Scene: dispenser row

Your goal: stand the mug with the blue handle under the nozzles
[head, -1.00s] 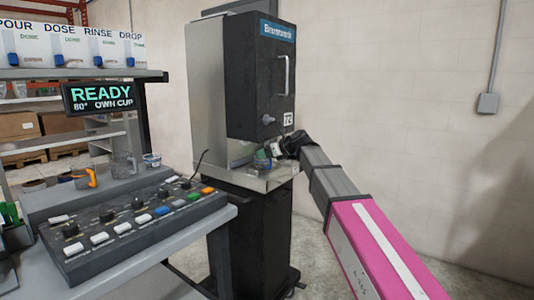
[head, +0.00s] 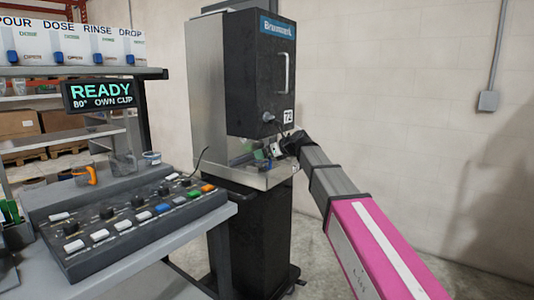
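The black and steel machine (head: 258,75) stands against the wall, with an open bay above a steel tray (head: 262,178). My gripper (head: 267,152) is at the front right of this bay, just above the tray. Small blue-green and pale shapes show at its fingertips. They are too small to tell whether they are a mug, its handle or part of my gripper. I cannot make out the finger gap. The nozzles are hidden by the machine's housing. I cannot clearly pick out the mug with the blue handle.
A mug with an orange handle (head: 90,175) stands behind the button console (head: 130,220) on the left bench. A small cup with blue on it (head: 152,157) stands farther back. The floor right of the machine is clear.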

